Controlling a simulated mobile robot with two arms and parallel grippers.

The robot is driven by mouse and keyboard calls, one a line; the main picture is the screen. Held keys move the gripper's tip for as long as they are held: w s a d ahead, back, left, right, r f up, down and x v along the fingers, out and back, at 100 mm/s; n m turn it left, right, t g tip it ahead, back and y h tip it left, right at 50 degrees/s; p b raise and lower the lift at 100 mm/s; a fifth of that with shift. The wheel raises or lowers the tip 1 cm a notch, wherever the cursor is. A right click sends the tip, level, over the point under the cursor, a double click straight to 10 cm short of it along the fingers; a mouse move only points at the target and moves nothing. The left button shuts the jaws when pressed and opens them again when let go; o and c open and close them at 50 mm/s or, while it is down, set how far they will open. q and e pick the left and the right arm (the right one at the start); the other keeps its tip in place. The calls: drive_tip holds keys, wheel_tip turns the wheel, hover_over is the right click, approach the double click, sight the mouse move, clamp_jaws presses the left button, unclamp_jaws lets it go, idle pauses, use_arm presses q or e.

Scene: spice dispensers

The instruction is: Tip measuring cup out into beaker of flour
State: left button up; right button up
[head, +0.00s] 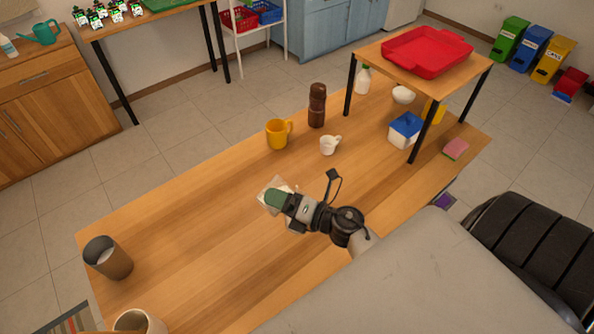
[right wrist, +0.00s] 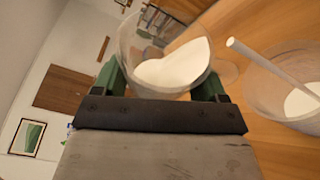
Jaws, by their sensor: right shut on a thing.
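My right gripper (head: 278,199) has green fingers and is over the middle of the table in the head view. In the right wrist view the gripper (right wrist: 160,88) is shut on a clear measuring cup (right wrist: 135,45), which holds white powder. A clear beaker (right wrist: 265,80) stands to the right of the cup in that view, apart from it. White powder lies in the beaker, and a pale rod (right wrist: 265,65) leans in it. In the head view the gripper mostly hides the clear vessels. My left gripper is not in view.
On the wooden table (head: 190,215) are a dark cup (head: 110,260), a yellow mug (head: 277,134), a brown bottle (head: 317,106) and a small white jug (head: 329,145). A raised shelf with a red tray (head: 425,52) stands at the right.

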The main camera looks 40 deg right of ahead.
drive_tip(key=shift+r, duration=0.15)
drive_tip(key=shift+d+r+m+t+b, duration=0.3)
drive_tip(key=shift+d+m+t, duration=0.3)
drive_tip(key=shift+m, duration=0.3)
idle(1.1)
drive_tip(key=shift+w+d+f+m+y+b, duration=0.1)
drive_tip(key=shift+d+f+m+y+b, duration=0.25)
drive_tip(key=shift+m+b, duration=0.5)
idle(0.7)
drive_tip(key=shift+r+m+t, duration=0.1)
drive_tip(key=shift+m+t, duration=0.3)
drive_tip(key=shift+m, duration=0.15)
idle(0.4)
drive_tip(key=shift+a+n+g+p, duration=0.15)
drive_tip(key=shift+n+g+p, duration=0.2)
drive_tip(key=shift+n, duration=0.25)
drive_tip(key=shift+a+r+n+g+p, duration=0.4)
drive_tip(key=shift+r+n+p, duration=0.15)
drive_tip(key=shift+n+p, duration=0.5)
drive_tip(key=shift+a+f+n, duration=0.4)
drive_tip(key=shift+f+n, duration=0.15)
drive_tip(key=shift+f, duration=0.1)
